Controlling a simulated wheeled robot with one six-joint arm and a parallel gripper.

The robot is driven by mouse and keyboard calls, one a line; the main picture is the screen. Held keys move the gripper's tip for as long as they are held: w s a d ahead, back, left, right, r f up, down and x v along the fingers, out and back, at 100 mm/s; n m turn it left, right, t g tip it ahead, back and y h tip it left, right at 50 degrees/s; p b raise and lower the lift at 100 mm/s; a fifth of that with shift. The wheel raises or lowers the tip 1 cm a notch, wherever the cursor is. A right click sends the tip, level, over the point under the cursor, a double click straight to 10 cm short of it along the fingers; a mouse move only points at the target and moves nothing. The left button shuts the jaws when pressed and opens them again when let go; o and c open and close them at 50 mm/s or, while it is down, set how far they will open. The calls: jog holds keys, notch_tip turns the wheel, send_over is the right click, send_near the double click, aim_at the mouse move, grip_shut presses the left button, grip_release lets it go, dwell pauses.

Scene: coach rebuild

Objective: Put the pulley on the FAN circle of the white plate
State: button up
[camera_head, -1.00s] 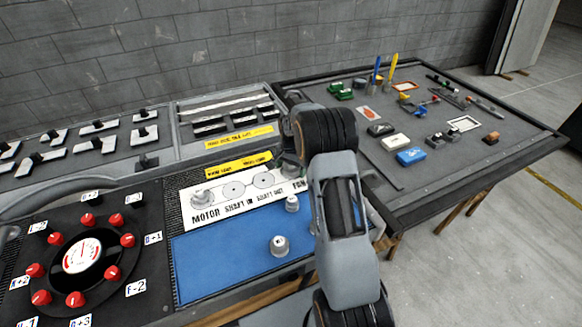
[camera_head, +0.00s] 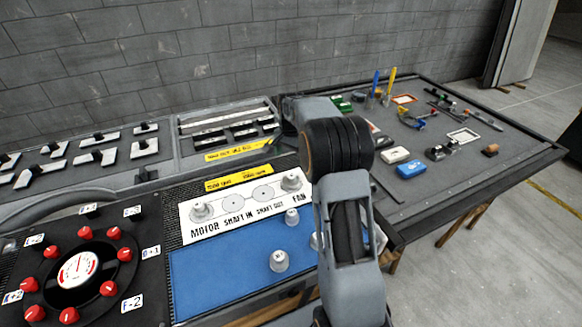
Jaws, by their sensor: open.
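The white plate (camera_head: 221,224) lies behind the blue mat and reads MOTOR, SHAFT IN, SHAFT OUT, FAN. A grey pulley (camera_head: 291,181) stands upright on the FAN circle at the plate's right end. Another grey pulley (camera_head: 200,211) stands on the MOTOR circle at the left end. The two shaft circles between them are bare. My arm rises at the right of the plate, and its wrist is above and behind the FAN end. I cannot make out my gripper's fingers; they are hidden behind the arm. The FAN pulley stands clear of the visible arm.
The blue mat (camera_head: 218,276) holds a larger grey pulley (camera_head: 279,261) and a smaller one (camera_head: 292,217); another part beside my arm is partly hidden. A dial with red knobs (camera_head: 78,270) is at left. The right table (camera_head: 480,170) carries small tools and boxes.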

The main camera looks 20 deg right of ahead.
jog(key=s+a+r+n+t, duration=0.1)
jog(key=s+a+r+n, duration=0.35)
jog(key=s, duration=0.45)
jog(key=s+a+r+n+t, duration=0.25)
jog(key=s+a+r, duration=0.2)
jog(key=s, duration=0.45)
jog(key=s+a+f+n, duration=0.2)
jog(key=s+f+n, duration=0.1)
jog(key=s, duration=0.5)
jog(key=shift+s+a+n, duration=0.25)
jog(key=shift+a+n, duration=0.05)
jog(key=shift+n, duration=0.2)
